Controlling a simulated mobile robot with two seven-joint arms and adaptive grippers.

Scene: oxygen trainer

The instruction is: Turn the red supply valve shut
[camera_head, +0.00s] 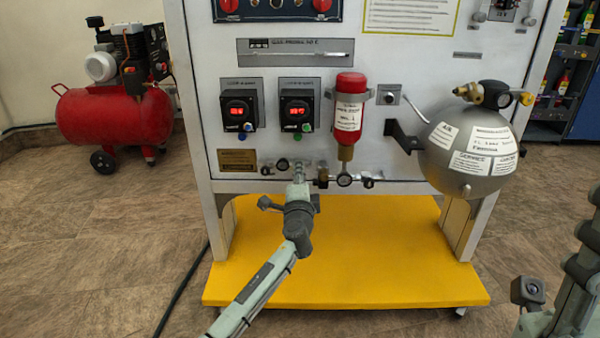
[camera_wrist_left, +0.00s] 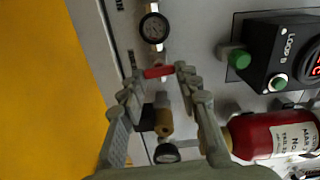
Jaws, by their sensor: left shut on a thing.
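The red supply valve handle (camera_wrist_left: 158,72) is a small red bar on the pipe fittings low on the panel front. My left gripper (camera_wrist_left: 158,76) is shut on this handle, one finger on each side of it. In the head view, my left gripper (camera_head: 298,172) reaches the fittings under the two red-lit displays, and its fingers hide the handle there. A brass fitting (camera_wrist_left: 164,120) shows between the fingers in the left wrist view. Part of my right gripper (camera_head: 582,252) is at the right edge of the head view; its fingertips are not clear.
A small round gauge (camera_head: 344,180) and a red bottle (camera_head: 349,110) are just right of my left gripper. A grey sphere tank (camera_head: 468,160) sticks out at the right. The yellow base (camera_head: 400,280) is below. A red compressor (camera_head: 90,115) stands back left.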

